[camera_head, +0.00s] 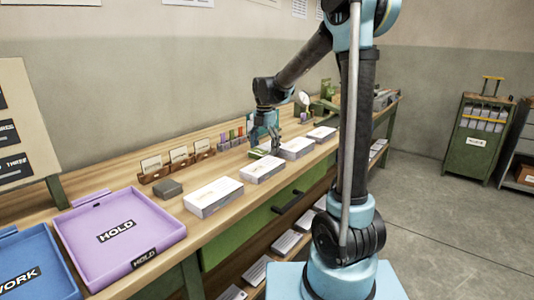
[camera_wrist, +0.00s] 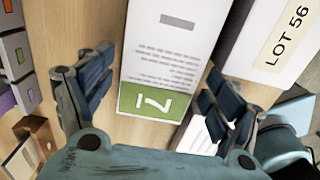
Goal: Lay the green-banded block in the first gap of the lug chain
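The green-banded block (camera_wrist: 152,103) is white with printed lines and a green end band bearing a number, in the wrist view. It lies on the wooden bench top between my gripper's fingers (camera_wrist: 155,98). Wood shows between the left finger and the block, so the fingers look open and apart from it. In the head view my gripper (camera_head: 264,138) is low over the bench, and a small green patch (camera_head: 257,153) shows beneath it, probably the same block. I cannot make out the lug chain or its first gap for certain.
A white block marked LOT 56 (camera_wrist: 285,40) lies close on the right. White blocks (camera_head: 213,196) line the bench's front. Card holders (camera_head: 178,157), a dark small block (camera_head: 167,188) and colour-banded upright blocks (camera_head: 232,137) stand behind. A purple HOLD tray (camera_head: 160,222) and blue tray (camera_head: 50,285) lie left.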

